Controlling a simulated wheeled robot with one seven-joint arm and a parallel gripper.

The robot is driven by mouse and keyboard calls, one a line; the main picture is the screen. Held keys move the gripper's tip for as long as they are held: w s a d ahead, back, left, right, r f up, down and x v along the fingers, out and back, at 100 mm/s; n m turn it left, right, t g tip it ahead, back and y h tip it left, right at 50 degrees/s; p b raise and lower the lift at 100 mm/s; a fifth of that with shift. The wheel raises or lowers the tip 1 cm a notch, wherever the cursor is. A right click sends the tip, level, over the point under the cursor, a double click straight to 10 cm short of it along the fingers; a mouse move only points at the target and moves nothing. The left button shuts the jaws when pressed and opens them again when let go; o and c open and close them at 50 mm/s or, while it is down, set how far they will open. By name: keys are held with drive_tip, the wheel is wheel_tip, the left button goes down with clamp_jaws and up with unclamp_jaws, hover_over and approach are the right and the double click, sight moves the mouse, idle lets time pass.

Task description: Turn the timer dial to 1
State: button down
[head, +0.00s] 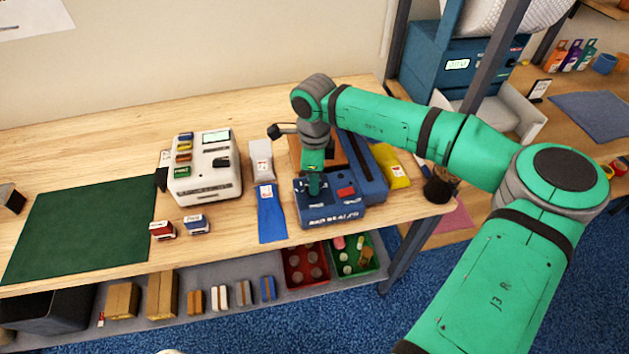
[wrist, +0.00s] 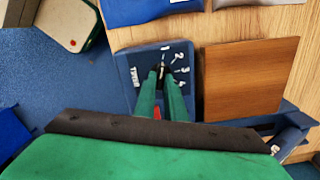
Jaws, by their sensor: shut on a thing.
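The timer dial (wrist: 163,71) is a small dark knob on a blue panel (wrist: 128,72) in the wrist view, with the numbers 1 to 4 printed in an arc around its top and right. A pale mark shows above the knob, just under the 1. My gripper (wrist: 163,76) has its two green fingers shut on the knob, one on each side, and they hide much of it. In the head view the panel is the front of a blue bag sealer (head: 330,212), and my gripper (head: 313,185) points down onto its left part.
A red switch (head: 346,192) sits right of the dial. A yellow pouch (head: 390,166) and dark cup (head: 440,185) are to the right. The green mat (head: 82,230) is bare.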

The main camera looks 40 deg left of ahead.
drive_tip(key=c, duration=1.8)
unclamp_jaws()
drive_tip(key=shift+r, duration=0.1)
wheel_tip(320, 180, up, 11)
drive_tip(key=shift+f, duration=0.15)
